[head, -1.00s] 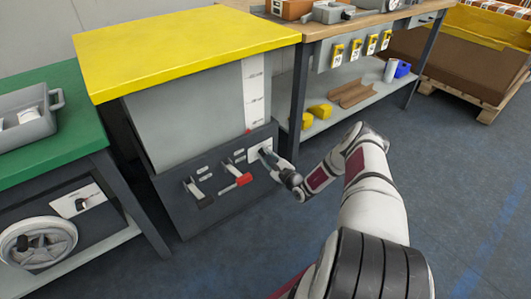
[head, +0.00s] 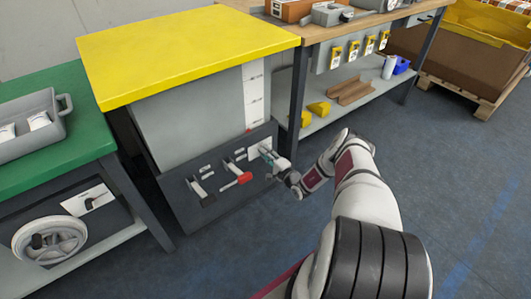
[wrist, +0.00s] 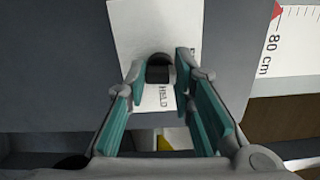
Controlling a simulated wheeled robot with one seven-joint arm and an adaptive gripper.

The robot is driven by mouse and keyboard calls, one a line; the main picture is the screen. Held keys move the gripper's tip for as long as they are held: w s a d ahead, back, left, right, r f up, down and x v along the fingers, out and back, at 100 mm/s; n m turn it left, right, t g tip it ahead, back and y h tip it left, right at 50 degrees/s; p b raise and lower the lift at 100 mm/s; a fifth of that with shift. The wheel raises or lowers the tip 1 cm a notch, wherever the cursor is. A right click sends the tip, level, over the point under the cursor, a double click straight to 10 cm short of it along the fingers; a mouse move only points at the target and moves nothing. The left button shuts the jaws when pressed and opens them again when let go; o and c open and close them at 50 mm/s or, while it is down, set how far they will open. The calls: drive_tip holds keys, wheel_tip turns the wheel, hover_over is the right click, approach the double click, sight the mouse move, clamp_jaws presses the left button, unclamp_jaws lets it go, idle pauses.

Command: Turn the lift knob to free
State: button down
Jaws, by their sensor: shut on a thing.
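The lift (head: 200,110) is a grey box with a yellow top and a dark front panel in the head view. Its knob is a small black piece (wrist: 160,73) on a white plate (wrist: 125,22) in the wrist view. My gripper (head: 270,156) is at the panel's right end. In the wrist view its teal fingers (wrist: 159,66) stand on both sides of the knob, shut on it. In the head view my gripper hides most of the knob.
A lever with a black handle (head: 208,200) and a red-handled lever (head: 243,178) stick out left of my gripper. A height scale (wrist: 290,40) with a red pointer near 80 cm is at right. A wooden bench (head: 330,28) stands behind; open floor (head: 450,200) lies right.

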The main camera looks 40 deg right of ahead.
drive_tip(key=shift+d+n, duration=0.1)
drive_tip(key=shift+n, duration=0.5)
drive_tip(key=c, duration=1.4)
unclamp_jaws()
drive_tip(key=s, duration=1.2)
drive_tip(key=shift+d, duration=0.15)
